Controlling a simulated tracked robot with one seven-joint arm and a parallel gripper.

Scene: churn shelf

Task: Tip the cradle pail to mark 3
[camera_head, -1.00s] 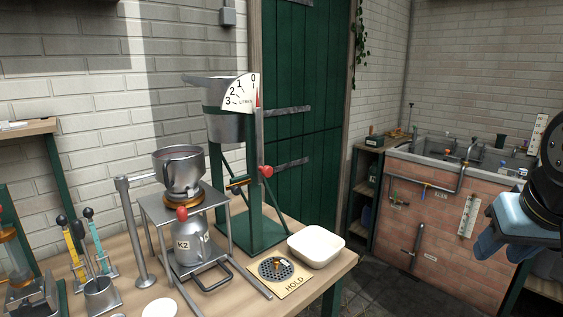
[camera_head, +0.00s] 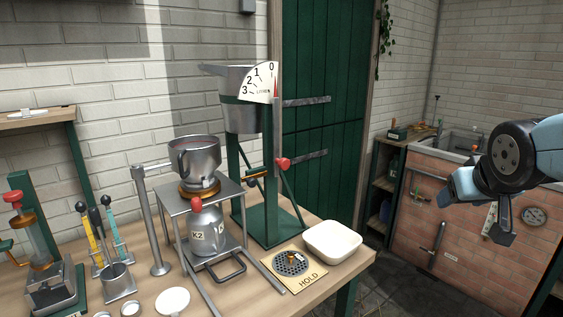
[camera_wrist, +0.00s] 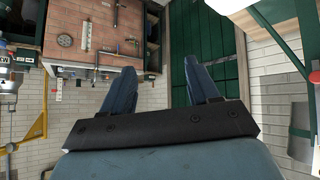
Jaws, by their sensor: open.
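The cradle pail (camera_head: 240,118) is a grey metal pail hung in a green stand (camera_head: 272,222) on the wooden bench. A white dial (camera_head: 259,82) marked 0 to 3 litres is fixed at its side, and a red pointer (camera_head: 275,88) stands at 0. The pail looks upright. A red knob (camera_head: 283,163) and a bar with a wooden grip (camera_head: 257,175) sit lower on the stand. My gripper (camera_head: 504,222) is open and empty, in the air at the right, well away from the stand. In the wrist view its fingers (camera_wrist: 160,92) are apart with nothing between them.
A steel funnel pot (camera_head: 195,158) stands on a metal frame over a can marked K2 (camera_head: 207,230). A white basin (camera_head: 332,241) and a HOLD plate (camera_head: 296,270) lie at the bench's front right. A brick sink unit (camera_head: 440,215) stands behind my gripper. The air between gripper and stand is clear.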

